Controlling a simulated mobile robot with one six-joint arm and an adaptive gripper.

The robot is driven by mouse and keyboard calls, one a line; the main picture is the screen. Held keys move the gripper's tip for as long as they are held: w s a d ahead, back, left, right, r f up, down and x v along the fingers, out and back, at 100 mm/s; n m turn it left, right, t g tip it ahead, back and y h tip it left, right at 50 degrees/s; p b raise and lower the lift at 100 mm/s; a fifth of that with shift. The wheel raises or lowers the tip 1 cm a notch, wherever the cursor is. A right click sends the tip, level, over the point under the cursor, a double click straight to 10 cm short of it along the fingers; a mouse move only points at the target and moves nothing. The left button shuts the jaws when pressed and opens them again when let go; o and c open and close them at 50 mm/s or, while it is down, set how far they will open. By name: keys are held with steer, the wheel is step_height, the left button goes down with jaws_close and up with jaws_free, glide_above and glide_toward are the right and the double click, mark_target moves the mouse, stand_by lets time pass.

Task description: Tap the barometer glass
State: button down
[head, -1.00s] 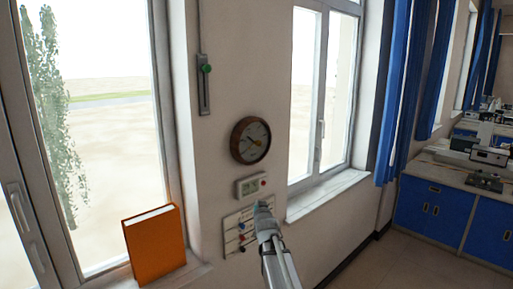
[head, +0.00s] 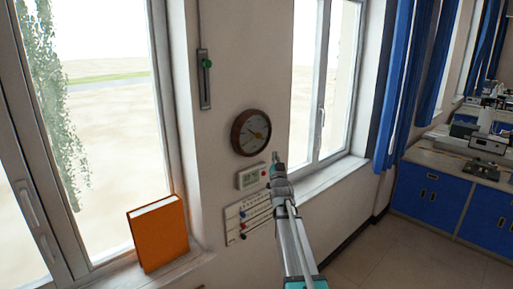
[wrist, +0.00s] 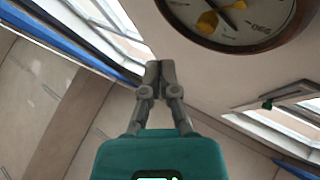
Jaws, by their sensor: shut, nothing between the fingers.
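The barometer (head: 251,132) is a round dial with a brown rim and a pale face, fixed on the wall between two windows. In the wrist view its dial (wrist: 232,18) shows at the top, partly cut off, with yellow marks on its face. My gripper (head: 276,158) is shut and empty, below and to the right of the barometer in the head view. Its closed fingertips (wrist: 159,66) also show in the wrist view, below and left of the dial, apart from it in the picture.
A small white display unit (head: 251,177) and a panel with coloured knobs (head: 249,215) are on the wall below the barometer. A slider with a green knob (head: 205,78) is above left. An orange book (head: 158,233) stands on the left sill. Blue curtains (head: 400,85) hang at right.

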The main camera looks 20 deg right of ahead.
mark_target(258, 144)
steer(key=shift+w, duration=0.1)
steer(key=shift+w+a, duration=0.5)
steer(key=shift+w, duration=0.85)
steer(key=shift+w+a, duration=0.5)
steer(key=shift+w, duration=0.9)
steer(key=shift+w+a, duration=0.5)
steer(key=shift+w, duration=0.85)
steer(key=shift+w+a, duration=0.3)
steer(key=shift+w, duration=0.35)
steer(key=shift+s, duration=0.15)
steer(key=shift+s+d, duration=0.25)
steer(key=shift+s, duration=0.3)
steer(key=shift+s, duration=0.1)
steer(key=shift+s+d, duration=0.3)
steer(key=shift+s, duration=0.45)
steer(key=shift+s+d, duration=0.3)
steer(key=shift+s, duration=0.45)
steer(key=shift+s+d, duration=0.3)
steer(key=shift+s, duration=0.45)
